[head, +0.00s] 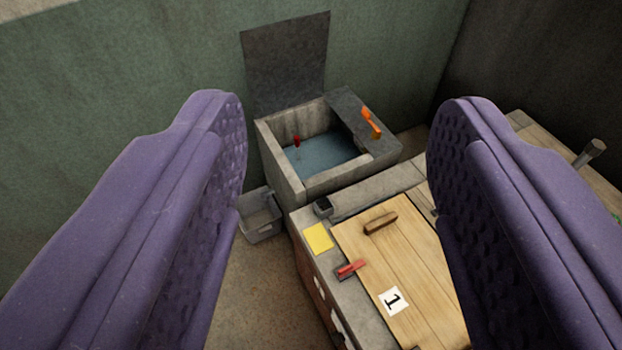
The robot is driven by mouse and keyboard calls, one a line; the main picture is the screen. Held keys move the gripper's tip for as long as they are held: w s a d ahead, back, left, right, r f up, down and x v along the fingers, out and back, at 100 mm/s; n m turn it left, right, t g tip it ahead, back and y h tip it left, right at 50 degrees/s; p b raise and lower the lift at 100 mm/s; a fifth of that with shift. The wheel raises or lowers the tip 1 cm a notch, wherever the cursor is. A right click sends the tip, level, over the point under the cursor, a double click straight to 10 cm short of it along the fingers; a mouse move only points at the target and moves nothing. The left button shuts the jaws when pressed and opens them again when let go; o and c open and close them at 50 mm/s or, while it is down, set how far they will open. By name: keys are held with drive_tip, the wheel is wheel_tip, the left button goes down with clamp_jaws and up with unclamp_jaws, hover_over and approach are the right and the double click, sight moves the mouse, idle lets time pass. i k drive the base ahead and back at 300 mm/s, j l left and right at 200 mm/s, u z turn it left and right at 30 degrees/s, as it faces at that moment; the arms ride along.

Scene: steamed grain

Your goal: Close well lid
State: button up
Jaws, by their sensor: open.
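The well is a grey stone basin (290,178) with blue water (318,155) inside, standing against the green wall. A dark flat panel (285,62), which looks like the well lid, stands upright behind the basin, leaving part of the top uncovered. A dark slab (352,115) with an orange handle (371,122) covers the right part of the basin top. A small red thing (297,141) shows at the water. My gripper (342,120) is open and empty, with its two purple fingers wide apart in front of the basin, touching nothing I can see.
A counter in front of the basin bears a wooden board (405,255) marked 1, a brown wooden handle (380,223), a red-handled tool (352,269) and a yellow square (319,238). A grey bin (262,217) stands left of the counter. Floor (250,290) shows clear at lower left.

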sight(285, 61)
drive_tip(key=i+j+z, duration=0.15)
drive_tip(key=i+j, duration=0.55)
drive_tip(key=i+j+z, duration=0.2)
drive_tip(key=i+j, duration=0.6)
drive_tip(key=i+j+z, duration=0.15)
drive_tip(key=i+j, duration=0.7)
drive_tip(key=j, duration=0.05)
